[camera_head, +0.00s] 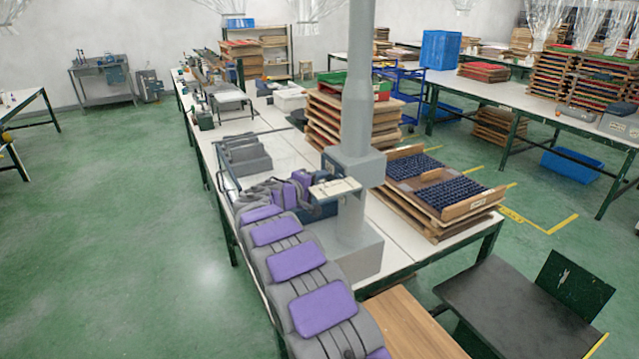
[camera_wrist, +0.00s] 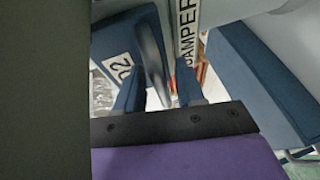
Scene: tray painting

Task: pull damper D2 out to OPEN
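The grey duct (camera_head: 357,95) rises from the worktable, with a square housing (camera_head: 360,166) partway up. A pale labelled plate (camera_head: 335,188) sticks out to its left. In the wrist view a blue part with a white tag (camera_wrist: 117,68), which appears to read D2, is close ahead. A "DAMPER" label (camera_wrist: 187,35) is beside it. My gripper (camera_wrist: 160,88) has its two blue fingers apart. A dark grey rounded bar (camera_wrist: 152,55) shows between them, nearer the left finger, with a gap on the right. My gripper is just left of the duct in the head view, partly hidden.
Stacked wooden trays (camera_head: 445,195) with dark rows lie right of the duct, and more stacked trays (camera_head: 325,125) stand behind. A grey block (camera_head: 245,155) is on the table left of the duct. The green floor (camera_head: 130,230) at left is clear.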

